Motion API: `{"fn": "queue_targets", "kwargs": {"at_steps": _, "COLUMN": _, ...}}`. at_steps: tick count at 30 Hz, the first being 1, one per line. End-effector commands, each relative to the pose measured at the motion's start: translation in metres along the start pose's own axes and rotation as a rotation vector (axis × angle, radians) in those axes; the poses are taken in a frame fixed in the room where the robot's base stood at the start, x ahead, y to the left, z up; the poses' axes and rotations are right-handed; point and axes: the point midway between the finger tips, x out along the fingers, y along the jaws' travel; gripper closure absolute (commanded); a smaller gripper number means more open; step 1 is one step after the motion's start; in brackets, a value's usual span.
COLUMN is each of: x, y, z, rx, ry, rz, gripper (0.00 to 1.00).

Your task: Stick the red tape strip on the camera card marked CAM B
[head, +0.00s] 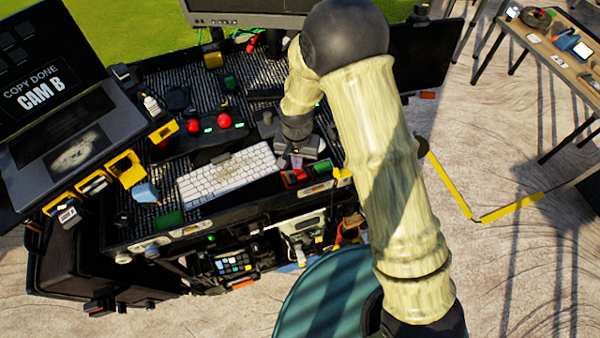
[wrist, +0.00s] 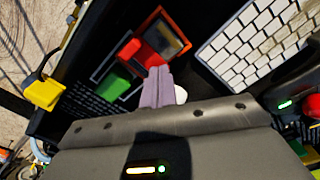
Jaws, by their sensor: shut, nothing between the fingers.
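My gripper (head: 297,161) points down over the cart's front right, beside the keyboard. In the wrist view its two grey-purple fingers (wrist: 158,80) are together, with nothing seen between them. Just past the fingertips is a red-orange framed item (wrist: 178,32) with a dark, card-like inset. A bright red piece (wrist: 130,49) lies at its near side; I cannot tell whether it is the tape strip, or whether the fingers touch it. A green block (wrist: 116,82) is beside it. CAM B is readable only on the laptop screen (head: 40,88); I cannot make out that mark on any card.
A white keyboard (head: 230,176) lies left of my gripper in the head view. A yellow part (wrist: 42,91) is near the cart edge.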

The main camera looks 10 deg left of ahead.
Motion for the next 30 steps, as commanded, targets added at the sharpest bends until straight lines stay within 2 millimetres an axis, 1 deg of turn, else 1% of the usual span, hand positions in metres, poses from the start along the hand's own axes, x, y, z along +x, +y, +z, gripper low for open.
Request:
{"fn": "queue_targets", "kwargs": {"at_steps": 11, "x": -0.002, "y": 0.0, "z": -0.001, "rx": 0.001, "ry": 0.001, "rz": 0.0, "gripper": 1.0}}
{"fn": "queue_targets", "kwargs": {"at_steps": 30, "x": -0.033, "y": -0.002, "z": 0.001, "rx": -0.003, "ry": 0.001, "rz": -0.001, "gripper": 1.0}}
